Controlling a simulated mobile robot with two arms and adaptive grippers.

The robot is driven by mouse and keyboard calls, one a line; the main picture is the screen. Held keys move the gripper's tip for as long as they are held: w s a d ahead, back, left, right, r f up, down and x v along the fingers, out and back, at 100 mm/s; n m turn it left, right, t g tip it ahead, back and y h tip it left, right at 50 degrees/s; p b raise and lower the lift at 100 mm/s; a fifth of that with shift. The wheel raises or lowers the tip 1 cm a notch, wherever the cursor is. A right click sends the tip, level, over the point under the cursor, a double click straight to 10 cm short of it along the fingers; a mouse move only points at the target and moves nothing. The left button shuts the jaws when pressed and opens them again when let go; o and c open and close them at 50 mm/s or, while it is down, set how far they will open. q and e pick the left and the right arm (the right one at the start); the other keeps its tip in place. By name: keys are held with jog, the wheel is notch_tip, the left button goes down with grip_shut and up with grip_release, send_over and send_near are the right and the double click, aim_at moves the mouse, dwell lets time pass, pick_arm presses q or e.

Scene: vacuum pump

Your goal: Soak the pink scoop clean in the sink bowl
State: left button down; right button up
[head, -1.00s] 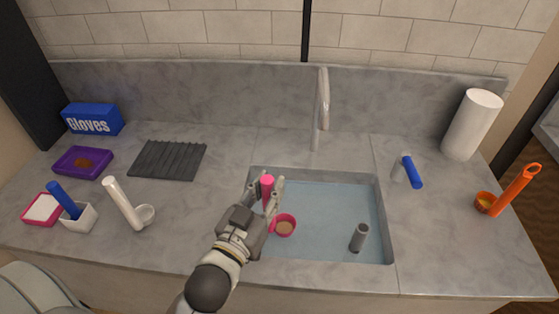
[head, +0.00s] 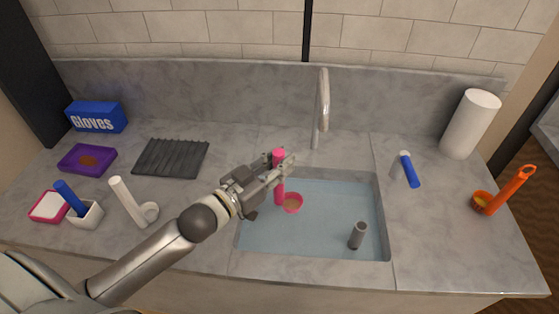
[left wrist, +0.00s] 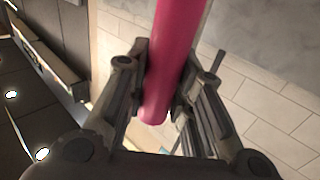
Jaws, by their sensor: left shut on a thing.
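The pink scoop (head: 292,203) is at the upper left part of the sink bowl (head: 384,215), which is filled with bluish water. Its cup holds something brownish, and whether the cup is under the water is hard to tell. My left gripper (head: 281,168) is shut on the scoop's upright handle. In the left wrist view the pink handle (left wrist: 171,60) runs between the two fingers of the gripper (left wrist: 160,100). The right gripper is not in view.
A grey drain pipe (head: 357,235) stands in the bowl and a faucet (head: 322,100) rises behind it. A white scoop (head: 125,195), dark ridged mat (head: 171,157) and purple tray (head: 87,159) lie left.

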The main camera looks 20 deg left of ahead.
aim_at(275, 201)
pick_arm(q)
jog(key=shift+f+b, duration=4.25)
jog(key=shift+f, duration=2.35)
jog(key=shift+r, duration=0.1)
